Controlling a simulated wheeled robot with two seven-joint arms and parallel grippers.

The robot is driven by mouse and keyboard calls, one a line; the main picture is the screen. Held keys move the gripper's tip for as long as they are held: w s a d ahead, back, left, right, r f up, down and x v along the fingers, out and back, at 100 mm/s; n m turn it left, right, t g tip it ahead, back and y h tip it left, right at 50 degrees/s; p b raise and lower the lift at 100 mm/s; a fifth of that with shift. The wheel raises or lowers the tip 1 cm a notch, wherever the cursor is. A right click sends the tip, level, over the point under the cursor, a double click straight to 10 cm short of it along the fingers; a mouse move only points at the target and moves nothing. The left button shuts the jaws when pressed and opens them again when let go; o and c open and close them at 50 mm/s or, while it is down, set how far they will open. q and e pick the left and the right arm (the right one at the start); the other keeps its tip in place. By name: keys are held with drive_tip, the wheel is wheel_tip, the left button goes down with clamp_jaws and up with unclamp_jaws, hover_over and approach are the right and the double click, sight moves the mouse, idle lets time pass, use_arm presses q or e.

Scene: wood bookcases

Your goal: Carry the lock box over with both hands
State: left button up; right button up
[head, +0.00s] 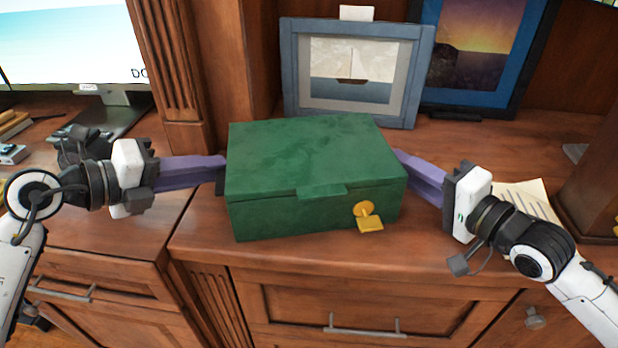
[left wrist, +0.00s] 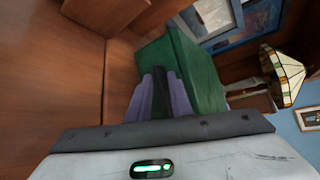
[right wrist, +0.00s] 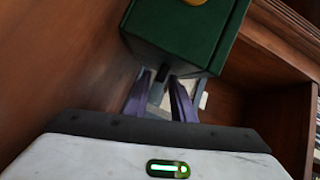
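The lock box (head: 310,165) is green with a flat lid and a yellow lock (head: 368,217) on its front. It appears level on the wooden cabinet top, near the front edge; I cannot tell whether there is a gap under it. My left gripper (head: 222,168) is at its left side; in the left wrist view, the purple fingers (left wrist: 160,85) close on a dark handle on the box (left wrist: 195,75). My right gripper (head: 400,165) is at its right side; in the right wrist view, its fingers (right wrist: 161,78) close on a dark handle under the box's edge (right wrist: 180,35).
A blue-framed sailboat picture (head: 357,72) stands right behind the box, with a sunset picture (head: 480,55) to its right. A monitor (head: 75,45) is at the left. A paper (head: 530,200) lies at the right near a wooden upright. Drawers are below the front edge.

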use_arm(q)
clamp_jaws()
use_arm(e)
clamp_jaws()
idle(1.0)
